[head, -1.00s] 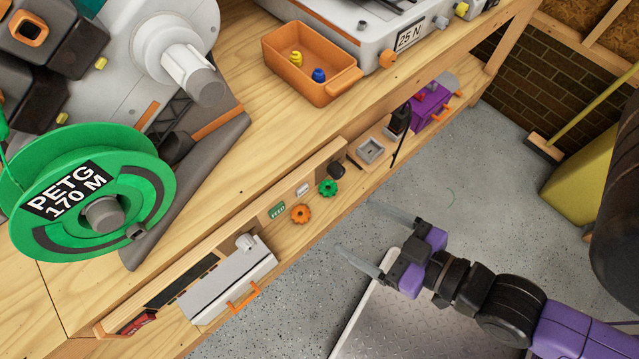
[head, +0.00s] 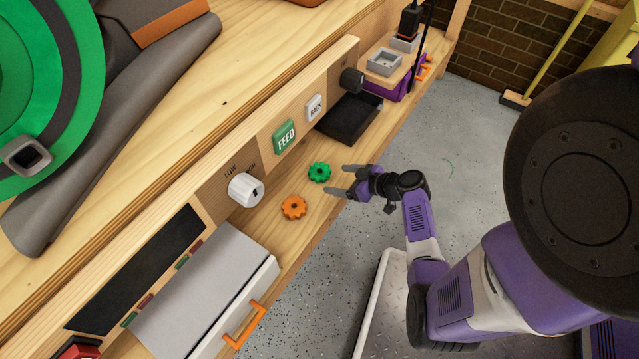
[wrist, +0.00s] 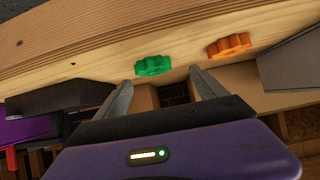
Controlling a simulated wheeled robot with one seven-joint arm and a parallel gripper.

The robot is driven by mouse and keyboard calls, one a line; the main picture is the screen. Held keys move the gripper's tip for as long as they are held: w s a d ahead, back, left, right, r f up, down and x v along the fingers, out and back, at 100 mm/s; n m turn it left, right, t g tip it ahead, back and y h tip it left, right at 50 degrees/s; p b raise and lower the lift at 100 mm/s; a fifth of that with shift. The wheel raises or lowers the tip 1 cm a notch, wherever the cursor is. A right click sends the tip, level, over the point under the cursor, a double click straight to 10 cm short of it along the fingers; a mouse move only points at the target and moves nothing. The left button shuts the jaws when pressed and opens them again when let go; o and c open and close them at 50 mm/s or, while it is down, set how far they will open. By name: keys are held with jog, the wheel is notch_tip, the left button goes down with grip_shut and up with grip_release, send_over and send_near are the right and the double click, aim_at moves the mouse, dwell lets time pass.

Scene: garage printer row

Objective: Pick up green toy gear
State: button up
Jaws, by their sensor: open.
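The green toy gear (head: 319,172) lies on the wooden shelf below the workbench top, in the head view. It also shows in the wrist view (wrist: 153,66), just beyond the fingertips and roughly between them. An orange gear (head: 293,207) lies close by, to its lower left in the head view and to its right in the wrist view (wrist: 228,46). My gripper (head: 336,181) is open and empty. Its fingers point at the shelf, close to the green gear and apart from it. In the wrist view both fingers of my gripper (wrist: 162,88) are spread.
Behind the gears is a panel with a green FEED label (head: 285,137), a BACK label (head: 315,107) and a white knob (head: 246,189). A grey box with an orange handle (head: 243,324) stands lower left. A black tray (head: 349,118) and a purple box (head: 391,88) stand farther along.

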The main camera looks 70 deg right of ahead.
aim_at(318, 170)
jog(key=d, duration=0.2)
jog(key=shift+w+d+t+b, duration=0.15)
jog(key=shift+d+t+b, duration=0.15)
jog(key=shift+b+x, duration=0.35)
jog(key=shift+x, duration=0.85)
jog(key=b+x, duration=0.2)
jog(key=x, duration=0.3)
jog(key=shift+w+a, duration=0.1)
jog(key=shift+w, duration=0.05)
jog(key=c, duration=1.3)
